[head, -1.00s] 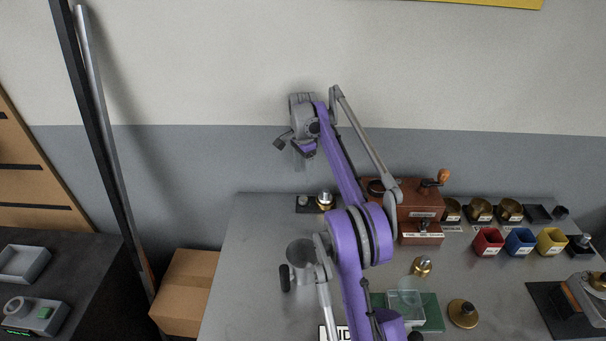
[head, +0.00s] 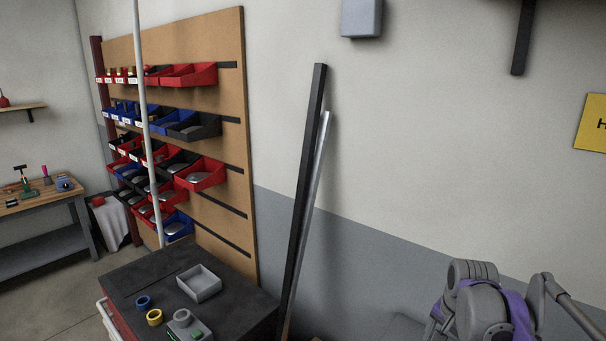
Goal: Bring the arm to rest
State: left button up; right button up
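Part of one of my arms (head: 480,305), grey and purple, shows at the bottom right of the head view. A rounded grey joint and a thin grey link running down to the right are visible. The rest of this arm is cut off by the lower edge, and no gripper fingers show. I cannot tell from this piece which arm it is. My other arm is out of view.
A dark-topped cabinet (head: 130,288) at the lower left bears a grey tray (head: 199,284), a blue ring (head: 143,302), a yellow ring (head: 154,317) and a small grey device (head: 186,325). Bin racks (head: 239,150) stand behind. A black post (head: 303,200) leans against the wall.

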jog(key=s+a+f+n+t, duration=0.1)
jog(key=s+a+f+n, duration=0.2)
jog(key=s, duration=0.4)
jog(key=s+a+f+n+t, duration=0.1)
jog(key=s+a+f+n, duration=0.3)
jog(key=s, duration=0.4)
jog(key=s+a+f+n+t, duration=0.1)
jog(key=s+a+f+n, duration=0.2)
jog(key=s+a, duration=0.2)
jog(key=s, duration=0.2)
jog(key=shift+s+a+f+n+y, duration=0.15)
jog(key=shift+s+a+n+y, duration=0.15)
jog(key=shift+a, duration=0.05)
